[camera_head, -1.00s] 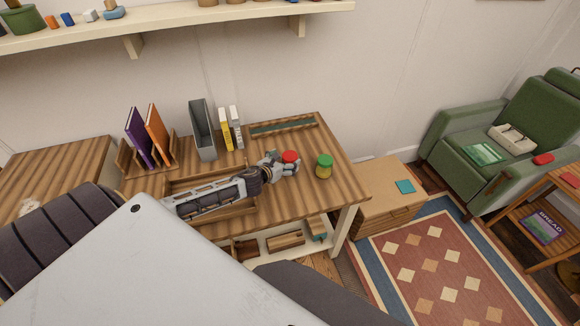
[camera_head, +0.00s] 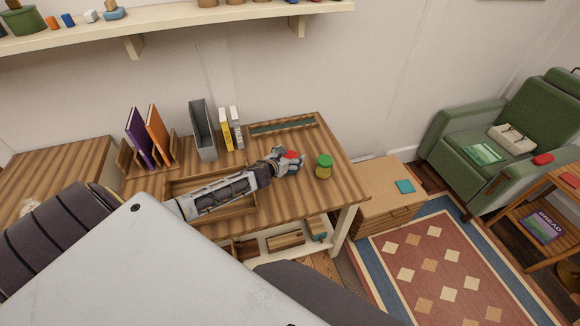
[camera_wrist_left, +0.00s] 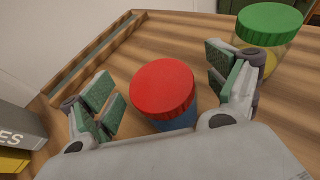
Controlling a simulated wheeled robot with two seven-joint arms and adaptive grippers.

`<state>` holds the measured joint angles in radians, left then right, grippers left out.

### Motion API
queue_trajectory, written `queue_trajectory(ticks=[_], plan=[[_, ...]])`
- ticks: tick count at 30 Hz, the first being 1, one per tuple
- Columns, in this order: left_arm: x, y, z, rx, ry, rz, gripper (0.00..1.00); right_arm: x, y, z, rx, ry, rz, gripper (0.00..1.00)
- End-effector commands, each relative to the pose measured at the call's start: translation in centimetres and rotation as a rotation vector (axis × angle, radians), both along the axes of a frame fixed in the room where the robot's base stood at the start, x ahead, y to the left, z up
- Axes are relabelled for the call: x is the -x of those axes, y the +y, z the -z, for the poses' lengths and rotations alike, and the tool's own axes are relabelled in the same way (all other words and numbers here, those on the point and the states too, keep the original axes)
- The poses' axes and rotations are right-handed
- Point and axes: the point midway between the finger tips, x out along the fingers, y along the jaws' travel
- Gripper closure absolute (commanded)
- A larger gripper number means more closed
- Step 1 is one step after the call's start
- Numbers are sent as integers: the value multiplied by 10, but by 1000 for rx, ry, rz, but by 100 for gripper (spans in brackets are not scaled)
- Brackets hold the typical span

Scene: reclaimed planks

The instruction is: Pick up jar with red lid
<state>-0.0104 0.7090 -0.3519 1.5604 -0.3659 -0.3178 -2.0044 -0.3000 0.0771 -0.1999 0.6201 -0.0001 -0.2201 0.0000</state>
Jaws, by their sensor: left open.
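The jar with the red lid (camera_wrist_left: 163,89) stands upright on the wooden desk. In the left wrist view it sits between the two spread fingers of my left gripper (camera_wrist_left: 168,90), with bluish contents showing below the lid. In the head view its red lid (camera_head: 291,155) is partly hidden by my left gripper (camera_head: 292,161). The gripper is open around the jar, and I see no clear contact. My right gripper is not in view.
A jar with a green lid (camera_head: 324,166) stands just right of the gripper; it also shows in the left wrist view (camera_wrist_left: 268,25). A grey file holder (camera_head: 202,131), books and a shallow tray (camera_head: 284,127) are at the desk's back.

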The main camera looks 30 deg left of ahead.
Motion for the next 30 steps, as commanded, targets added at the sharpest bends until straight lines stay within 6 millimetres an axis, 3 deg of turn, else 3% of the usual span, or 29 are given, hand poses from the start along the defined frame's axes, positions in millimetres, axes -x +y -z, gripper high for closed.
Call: queue_trajectory(ticks=[16, 30], plan=[[-2, 0, 1, -1, 0, 0, 12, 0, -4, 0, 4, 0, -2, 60], [-2, 0, 1, -1, 0, 0, 71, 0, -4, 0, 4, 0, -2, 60]])
